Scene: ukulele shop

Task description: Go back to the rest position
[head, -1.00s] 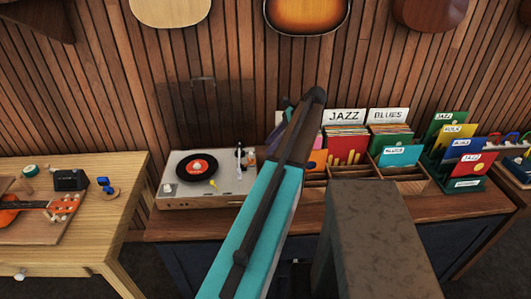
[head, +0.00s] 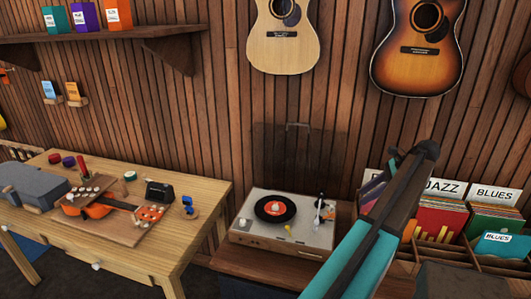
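My teal and dark arm (head: 372,243) rises from the lower right of the head view to a dark joint (head: 427,150) in front of the record bins. The end of the arm does not show, so my gripper is not in view. I cannot see whether it holds anything. No separate task object is named.
A record player (head: 281,226) stands on a brown cabinet beside bins of records, with JAZZ (head: 446,188) and BLUES (head: 496,195) cards. At left, a wooden table (head: 205,190) holds an orange ukulele (head: 98,209). Guitars hang on the slatted wall above.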

